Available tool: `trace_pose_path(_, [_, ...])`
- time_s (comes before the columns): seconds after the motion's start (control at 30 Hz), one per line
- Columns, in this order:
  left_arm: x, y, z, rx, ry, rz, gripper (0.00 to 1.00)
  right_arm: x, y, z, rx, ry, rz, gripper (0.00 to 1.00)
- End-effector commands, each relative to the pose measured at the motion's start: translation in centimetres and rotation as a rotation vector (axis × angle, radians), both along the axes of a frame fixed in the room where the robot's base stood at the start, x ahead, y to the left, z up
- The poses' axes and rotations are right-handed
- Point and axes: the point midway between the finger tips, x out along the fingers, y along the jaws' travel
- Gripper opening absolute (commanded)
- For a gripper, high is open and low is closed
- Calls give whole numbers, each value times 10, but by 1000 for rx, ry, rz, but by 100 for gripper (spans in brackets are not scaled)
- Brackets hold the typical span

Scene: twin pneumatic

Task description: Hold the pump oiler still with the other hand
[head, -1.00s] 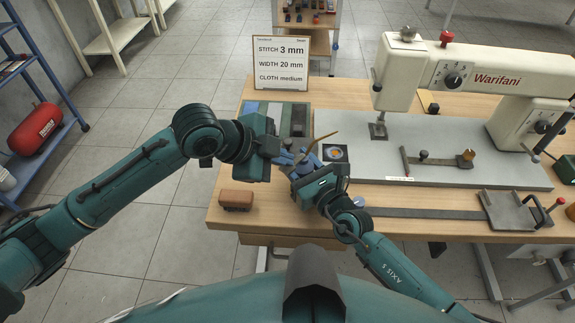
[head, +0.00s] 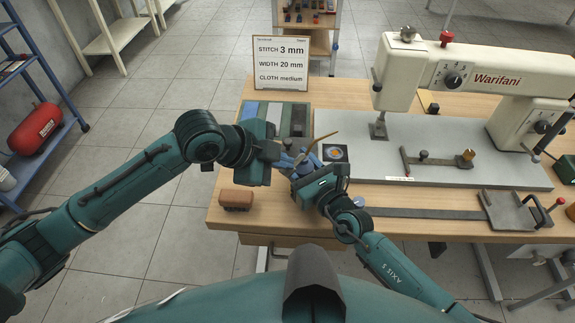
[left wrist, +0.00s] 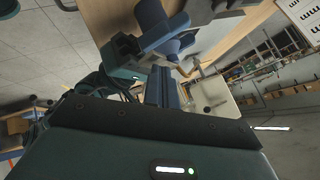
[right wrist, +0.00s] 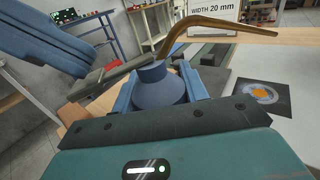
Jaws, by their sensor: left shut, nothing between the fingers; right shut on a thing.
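The pump oiler (right wrist: 160,90) has a blue conical body and a bent brass spout (right wrist: 215,28). My right gripper (head: 308,167) is shut on its body, one blue finger on each side in the right wrist view. In the head view the spout (head: 322,140) rises above the gripper, which covers most of the body. My left gripper (head: 287,148) is shut and empty, close to the left of the oiler. Its blue fingers also show at upper left in the right wrist view (right wrist: 45,40), apart from the oiler.
A brown block (head: 236,199) lies at the table's front left. Cloth swatches lie behind my left gripper, below a sign (head: 281,62). A square card (head: 335,153) is right of the oiler. The sewing machine (head: 470,75) and its grey bed (head: 440,140) fill the right.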

Motion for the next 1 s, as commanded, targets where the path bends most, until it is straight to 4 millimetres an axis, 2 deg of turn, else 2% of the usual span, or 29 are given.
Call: trace_pose_path(1.0, [-1, 1, -14, 5, 4, 1, 0, 0, 0, 0, 2, 1, 0, 13])
